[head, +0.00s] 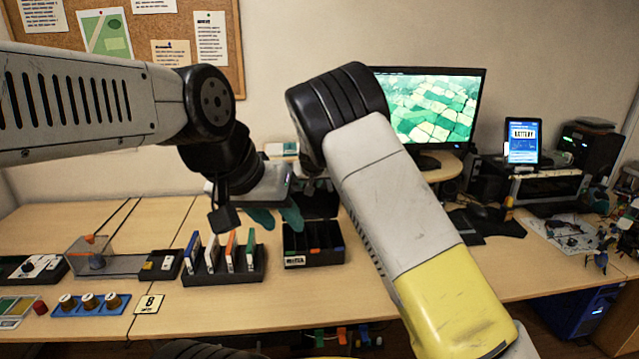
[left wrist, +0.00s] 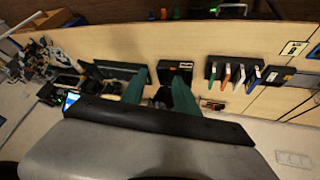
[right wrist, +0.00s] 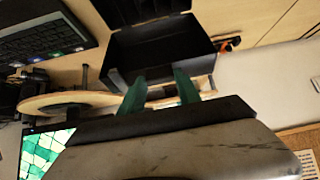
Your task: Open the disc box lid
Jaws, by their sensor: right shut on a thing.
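The black disc box (head: 313,256) stands on the table in the middle of the head view, with a white label on its front. Its lid (head: 320,206) stands raised at the back, and the dark inside shows. The box (right wrist: 165,50) also shows large in the right wrist view, and small in the left wrist view (left wrist: 175,70). My right gripper (right wrist: 158,78) is shut on the lid; its exact contact is hard to see, and my arm hides most of it in the head view. My left gripper (head: 277,218) is open and empty, hovering in front and left of the lid.
A black rack (head: 225,270) with several coloured upright cases stands left of the box. Further left are a clear-sided tray, a blue holder with spools (head: 90,303) and a number card (head: 149,304). A monitor (head: 430,110) stands behind.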

